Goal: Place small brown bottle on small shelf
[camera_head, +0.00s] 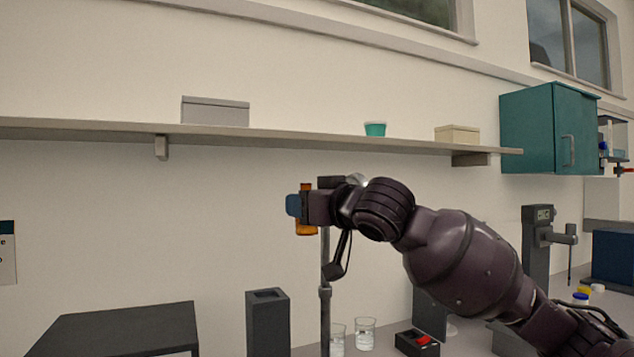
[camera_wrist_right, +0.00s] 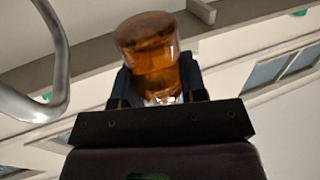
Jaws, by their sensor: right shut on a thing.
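The small brown bottle (camera_head: 306,228) is amber and is held in the air by my right gripper (camera_head: 303,207), in front of the wall and below the long wall shelf. In the right wrist view the bottle (camera_wrist_right: 150,50) sticks out from between the jaws of my right gripper (camera_wrist_right: 158,92), which is shut on it. The small shelf may be the dark low stand (camera_head: 120,325) at the lower left; I cannot tell for sure. My left gripper is not in view.
The long wall shelf (camera_head: 330,142) carries a grey box (camera_head: 215,111), a teal cup (camera_head: 375,129) and a cream box (camera_head: 457,134). A vertical metal rod (camera_head: 325,310) stands below the gripper. Glass beakers (camera_head: 365,333) and a dark tall block (camera_head: 267,325) stand nearby. A teal cabinet (camera_head: 535,130) hangs at right.

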